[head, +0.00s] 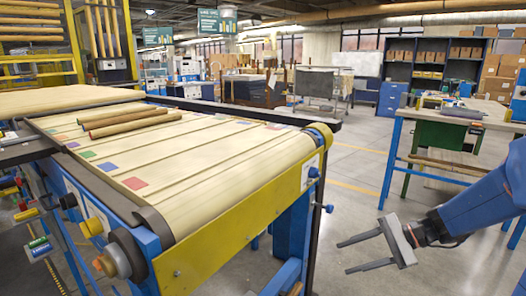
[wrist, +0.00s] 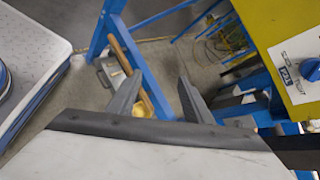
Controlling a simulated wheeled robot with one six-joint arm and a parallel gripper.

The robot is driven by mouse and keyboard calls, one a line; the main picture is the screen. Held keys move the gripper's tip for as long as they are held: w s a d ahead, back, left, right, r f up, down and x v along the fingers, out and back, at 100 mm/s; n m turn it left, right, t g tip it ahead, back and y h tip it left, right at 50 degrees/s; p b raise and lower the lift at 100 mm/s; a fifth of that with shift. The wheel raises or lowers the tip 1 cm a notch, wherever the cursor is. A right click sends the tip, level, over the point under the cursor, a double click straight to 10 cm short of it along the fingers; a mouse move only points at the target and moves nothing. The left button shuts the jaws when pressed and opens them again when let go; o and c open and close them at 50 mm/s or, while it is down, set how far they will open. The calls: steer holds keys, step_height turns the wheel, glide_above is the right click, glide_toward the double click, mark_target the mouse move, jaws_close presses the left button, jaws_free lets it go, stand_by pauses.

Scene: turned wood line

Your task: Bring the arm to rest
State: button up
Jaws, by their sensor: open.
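My gripper (head: 362,254) is at the right of the head view, on the end of my blue arm. Its two grey fingers are apart and point left toward the conveyor. Nothing is between them. In the wrist view my gripper (wrist: 157,92) also shows with its fingers spread, above the floor and a blue frame leg. The gripper is clear of the conveyor (head: 222,198), with a gap of floor between them.
Wooden rods (head: 131,120) lie on the conveyor's belt. A yellow side panel (wrist: 285,55) with a blue knob shows at the right of the wrist view. A workbench (head: 455,117) stands behind my arm. Grey floor (head: 350,175) between conveyor and workbench is free.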

steer(key=s+a+n+g+h, duration=0.1)
steer(key=s+n+h, duration=0.5)
steer(key=s, duration=0.5)
steer(key=s+d+r+n+t+h, duration=0.2)
steer(key=s+d+n+t+h, duration=0.1)
steer(key=s+d+n+h, duration=0.2)
steer(key=shift+s+d+r+n+t+h, duration=0.25)
steer(key=shift+s+d+n+t+h, duration=0.2)
steer(key=shift+n, duration=0.45)
steer(key=shift+a, duration=0.1)
steer(key=shift+c, duration=0.3)
